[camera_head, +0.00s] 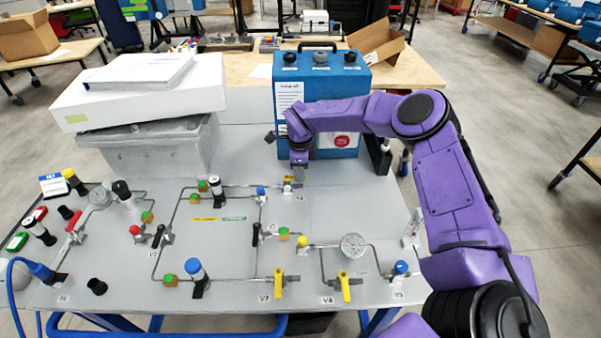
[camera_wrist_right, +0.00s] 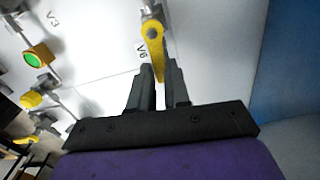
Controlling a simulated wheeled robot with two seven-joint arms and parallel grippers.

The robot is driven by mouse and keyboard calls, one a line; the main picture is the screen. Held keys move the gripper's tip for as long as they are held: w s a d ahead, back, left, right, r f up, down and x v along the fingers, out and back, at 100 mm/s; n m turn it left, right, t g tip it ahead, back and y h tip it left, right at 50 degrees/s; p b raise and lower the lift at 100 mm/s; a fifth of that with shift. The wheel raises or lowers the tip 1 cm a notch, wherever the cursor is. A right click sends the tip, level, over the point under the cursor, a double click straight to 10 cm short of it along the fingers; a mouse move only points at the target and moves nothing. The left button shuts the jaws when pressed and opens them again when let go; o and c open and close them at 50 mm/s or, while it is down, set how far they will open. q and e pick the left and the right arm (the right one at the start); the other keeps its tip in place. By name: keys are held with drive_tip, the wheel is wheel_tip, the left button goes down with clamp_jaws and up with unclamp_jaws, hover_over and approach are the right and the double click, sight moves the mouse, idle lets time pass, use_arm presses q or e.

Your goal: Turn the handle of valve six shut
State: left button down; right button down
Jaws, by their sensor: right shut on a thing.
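The valve six handle is a yellow lever (camera_wrist_right: 152,38) beside the label V6 in the right wrist view. It points from its grey pivot down between my fingers. In the head view only a small yellow part of it (camera_head: 289,179) shows near the back of the panel. My right gripper (camera_head: 298,179) reaches down onto it from above. In the right wrist view my right gripper (camera_wrist_right: 160,72) is shut on the free end of the yellow lever, with one dark finger on either side. My left gripper is not in view.
A blue case (camera_head: 318,95) stands right behind the handle. The grey panel (camera_head: 335,205) carries pipes, a gauge (camera_head: 353,245), a green-topped fitting (camera_wrist_right: 36,58) and other yellow handles (camera_head: 279,283). A white box (camera_head: 140,95) sits at the back left. The panel's right side is fairly clear.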

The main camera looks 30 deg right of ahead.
drive_tip(key=shift+s+a+f+m+b, duration=0.25)
drive_tip(key=shift+m+b, duration=0.2)
drive_tip(key=shift+m, duration=0.15)
drive_tip(key=shift+s+a+f+m+b, duration=0.1)
drive_tip(key=shift+s+a+m+b, duration=0.1)
drive_tip(key=shift+m+b, duration=0.35)
drive_tip(key=m+b, duration=0.1)
drive_tip(key=m, duration=0.1)
drive_tip(key=shift+s+a+m+b, duration=0.2)
drive_tip(key=shift+a+m+b, duration=0.15)
drive_tip(key=shift+a, duration=0.05)
drive_tip(key=m+b, duration=0.1)
drive_tip(key=a+m+b, duration=0.1)
drive_tip(key=m, duration=0.1)
drive_tip(key=shift+s+a+m+b, duration=0.1)
drive_tip(key=shift+s+m+b, duration=0.1)
drive_tip(key=shift+m+b, duration=0.1)
drive_tip(key=m+b, duration=0.1)
drive_tip(key=a+m+b, duration=0.1)
drive_tip(key=m, duration=0.1)
drive_tip(key=m+b, duration=0.1)
drive_tip(key=shift+a+m, duration=0.25)
drive_tip(key=shift+m, duration=0.05)
drive_tip(key=shift+w+a+r+m+b, duration=0.15)
drive_tip(key=shift+a+m+b, duration=0.15)
drive_tip(key=shift+m+b, duration=0.5)
drive_tip(key=shift+w+a+m+b, duration=0.15)
drive_tip(key=shift+a+m+b, duration=0.25)
drive_tip(key=shift+m, duration=0.6)
drive_tip(key=shift+d, duration=0.1)
